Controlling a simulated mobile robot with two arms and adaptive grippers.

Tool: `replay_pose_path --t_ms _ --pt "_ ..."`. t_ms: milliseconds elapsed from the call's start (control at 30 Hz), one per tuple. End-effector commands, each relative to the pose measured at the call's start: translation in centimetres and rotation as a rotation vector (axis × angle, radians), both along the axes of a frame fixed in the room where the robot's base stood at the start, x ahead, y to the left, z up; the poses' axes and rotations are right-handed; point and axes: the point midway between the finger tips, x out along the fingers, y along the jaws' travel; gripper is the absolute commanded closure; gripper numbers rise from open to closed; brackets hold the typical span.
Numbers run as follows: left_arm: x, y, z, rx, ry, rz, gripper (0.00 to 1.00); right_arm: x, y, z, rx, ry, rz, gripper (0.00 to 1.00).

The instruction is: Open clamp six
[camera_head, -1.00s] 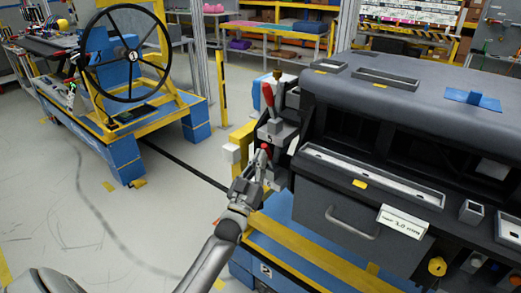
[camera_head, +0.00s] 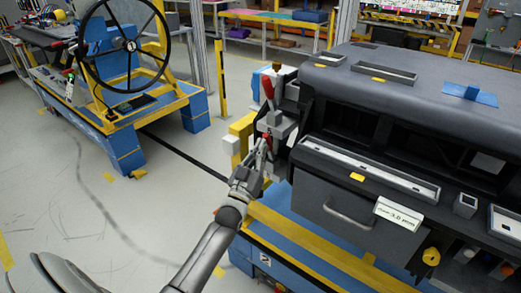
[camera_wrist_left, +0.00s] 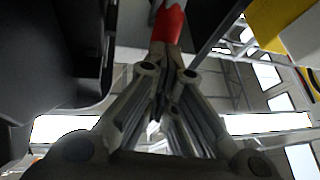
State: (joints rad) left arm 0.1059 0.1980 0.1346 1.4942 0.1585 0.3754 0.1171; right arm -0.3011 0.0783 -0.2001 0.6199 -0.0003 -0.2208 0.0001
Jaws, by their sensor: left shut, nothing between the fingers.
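Two clamps with red handles are fixed on the left end of the dashboard module (camera_head: 372,135). The upper red handle (camera_head: 267,88) stands upright. The lower red handle (camera_head: 268,140) is partly hidden by my left gripper (camera_head: 262,153), and I cannot read a clamp number on either. My left gripper is shut and empty, its tips right at the lower handle. In the left wrist view, the red handle (camera_wrist_left: 169,27) lies just beyond the closed fingertips (camera_wrist_left: 165,58); I cannot tell whether they touch. My right gripper is out of view.
The module rests on a blue and yellow stand (camera_head: 300,235). A blue cart with a black steering wheel (camera_head: 128,45) stands at the left. A yellow post (camera_head: 221,65) stands behind. The grey floor (camera_head: 130,215) between cart and module is open.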

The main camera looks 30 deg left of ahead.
Motion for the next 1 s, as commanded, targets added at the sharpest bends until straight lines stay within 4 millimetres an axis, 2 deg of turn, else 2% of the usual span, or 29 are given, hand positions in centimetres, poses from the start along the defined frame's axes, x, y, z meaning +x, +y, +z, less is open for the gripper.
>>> replay_pose_path --t_ms 33,367,467,800,1000 --pt "0.1 0.1 0.7 0.001 -0.013 0.001 1.0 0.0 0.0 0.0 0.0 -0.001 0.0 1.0" --pt "-0.4 0.1 0.6 0.001 -0.016 0.001 1.0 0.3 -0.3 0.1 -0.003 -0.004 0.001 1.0" --pt "-1.6 -0.1 -0.2 0.001 -0.012 0.001 1.0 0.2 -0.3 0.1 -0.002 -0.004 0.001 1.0" --pt "-8.0 -1.1 -3.5 0.0 -0.001 0.001 1.0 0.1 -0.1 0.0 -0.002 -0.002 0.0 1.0" --pt "-10.4 -1.4 -4.7 0.0 -0.002 0.001 1.0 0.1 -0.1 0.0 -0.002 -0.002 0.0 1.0"
